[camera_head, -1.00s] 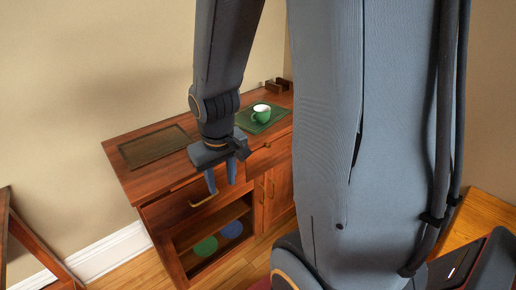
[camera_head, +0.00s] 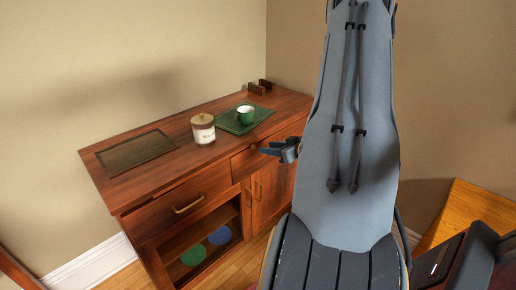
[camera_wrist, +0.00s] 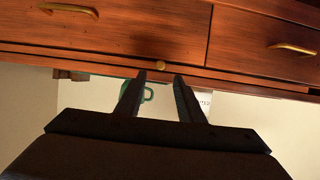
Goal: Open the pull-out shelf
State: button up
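The pull-out shelf shows as a thin wooden front strip under the cabinet top, above the drawers. Its small round brass knob (camera_wrist: 160,65) shows in the wrist view, where the cabinet appears upside down. My gripper (camera_wrist: 161,76) is open and empty, with its two dark fingers pointing at the strip. The knob lies between the fingertip lines, just beyond the tips; contact cannot be told. In the head view my gripper (camera_head: 268,150) is at the cabinet's right front, partly hidden by my arm. The shelf looks closed, flush with the front.
The wooden cabinet top (camera_head: 150,175) bears a dark tray (camera_head: 135,150), a lidded white canister (camera_head: 203,130), and a green mug (camera_head: 245,114) on a green mat (camera_head: 232,125). Below are drawers with brass handles (camera_head: 188,204) and an open compartment holding green and blue discs.

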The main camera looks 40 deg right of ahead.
aim_at(255, 146)
jog(key=x, duration=0.7)
jog(key=shift+w+a+p, duration=0.1)
jog(key=shift+w+p, duration=0.15)
jog(key=shift+p, duration=0.15)
